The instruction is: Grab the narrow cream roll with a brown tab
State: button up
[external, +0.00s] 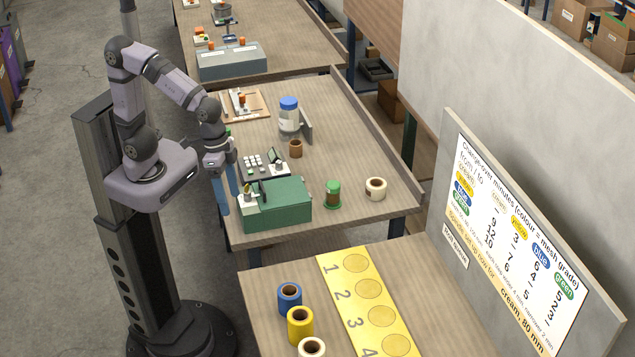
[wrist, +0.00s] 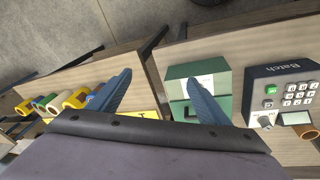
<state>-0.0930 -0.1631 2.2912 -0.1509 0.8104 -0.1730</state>
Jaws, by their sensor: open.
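A cream roll (external: 376,189) sits on the middle table near its right front corner. Another cream roll (external: 312,348) stands on the front table at the bottom edge of the external view, partly cut off. I cannot make out a brown tab on either, nor tell which is narrower. My gripper (external: 221,190) is open and empty, pointing down beside the left edge of the middle table, left of the green box and away from both rolls. Its two blue fingers spread apart in the wrist view (wrist: 159,78).
The green box (external: 276,205) and a keypad device (external: 262,165) stand near my gripper. A green-and-brown spool (external: 333,194) stands beside the cream roll. Blue (external: 290,299) and yellow (external: 300,325) rolls stand on the front table beside a numbered yellow strip (external: 345,290). A jar (external: 288,118) stands further back.

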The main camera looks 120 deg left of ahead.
jog(key=w+a+t+y, duration=0.2)
jog(key=w+a, duration=0.4)
jog(key=a, duration=0.3)
jog(key=w+a+r+n+t+y+b, duration=0.1)
jog(key=w+a+t+y, duration=0.1)
jog(key=w+a, duration=0.55)
jog(key=w+a+t+y, duration=0.2)
jog(key=w+a, duration=0.3)
jog(key=a, duration=0.6)
jog(key=w+a+f+m+t, duration=0.2)
jog(key=w+a+f+t, duration=0.1)
jog(key=a, duration=0.5)
jog(key=m+t+h+b, duration=0.1)
jog(key=m+t+h, duration=0.2)
jog(key=h, duration=0.1)
send_near(382, 187)
jog(key=shift+s+a+r, duration=0.2)
jog(key=shift+s+a, duration=0.8)
jog(key=shift+a, duration=0.2)
jog(key=shift+s+d+f+h, duration=0.15)
jog(key=shift+s+f+h, duration=0.1)
jog(key=shift+h, duration=0.25)
jog(key=shift+p+x, duration=0.5)
jog(key=shift+x, duration=1.25)
jog(key=shift+p+x, duration=0.5)
jog(key=shift+x, duration=1.5)
jog(key=shift+d, duration=0.1)
